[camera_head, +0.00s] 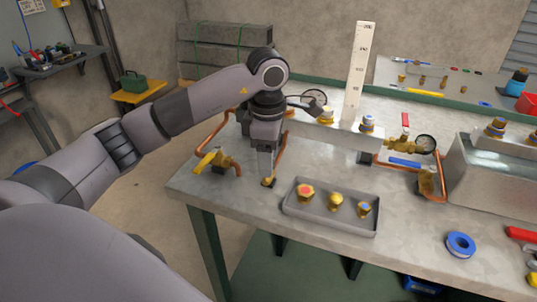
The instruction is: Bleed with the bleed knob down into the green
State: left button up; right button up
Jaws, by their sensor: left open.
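My left gripper (267,172) points down over the left part of the workbench (235,200), its fingers open. Its tips are at a small brass knob (268,182) on a dark base, perhaps the bleed knob; I cannot tell whether they touch it. A round gauge (314,98) shows behind my wrist, partly hidden. The needles and any green band are too small to read. A tall white scale (358,75) with numbers stands at the back. My right gripper is not in view.
A yellow-handled brass valve (217,160) and copper pipe are left of my gripper. A grey tray (318,217) with three brass fittings lies to its right. A blue ring (460,244) lies farther right. The bench front between tray and ring is clear.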

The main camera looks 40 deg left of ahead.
pick_arm(q)
jog(key=shift+f, duration=0.1)
grip_shut()
jog(key=shift+n, duration=0.3)
jog(key=c, duration=1.1)
grip_release()
jog(key=n, duration=0.5)
jog(key=shift+n+p, duration=0.3)
jog(key=shift+p, duration=0.1)
jog(key=n, duration=0.5)
jog(key=shift+w+n+p, duration=0.1)
jog(key=shift+n+p, duration=0.25)
jog(key=shift+n, duration=0.05)
grip_shut()
jog(key=shift+g, duration=0.3)
jog(key=o, duration=1.1)
grip_release()
